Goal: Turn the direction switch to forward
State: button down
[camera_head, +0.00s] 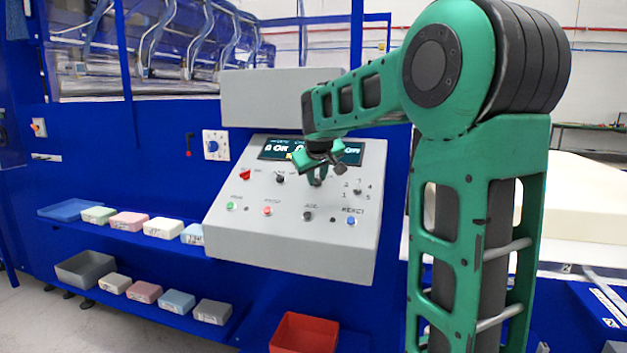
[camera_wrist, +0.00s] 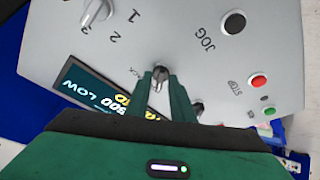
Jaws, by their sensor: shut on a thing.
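The direction switch (camera_wrist: 157,82) appears to be the dark knob with a pale pointer in the middle of the sloped grey control panel (camera_head: 222,235). My gripper (camera_wrist: 160,88) is shut on this knob, with one green finger on each side. A partly hidden label ending in "CK" shows beside the knob in the wrist view; the rest of its markings cannot be read. In the head view my gripper (camera_head: 317,178) reaches down onto the panel just below the display (camera_head: 270,151), and it mostly hides the knob there.
Another dark knob (camera_head: 280,179) and a numbered selector (camera_head: 357,190) flank the held knob. Green (camera_head: 231,206), red (camera_head: 267,211), black (camera_head: 307,215) and blue (camera_head: 351,222) buttons line the panel's lower part. Shelves with foam blocks (camera_head: 129,221) stand left; a red bin (camera_head: 303,333) stands below.

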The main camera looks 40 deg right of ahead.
jog(key=shift+w+a+r, duration=0.15)
jog(key=c, duration=1.9)
grip_release()
jog(key=v, duration=1)
jog(key=shift+s, duration=0.3)
jog(key=shift+s, duration=0.1)
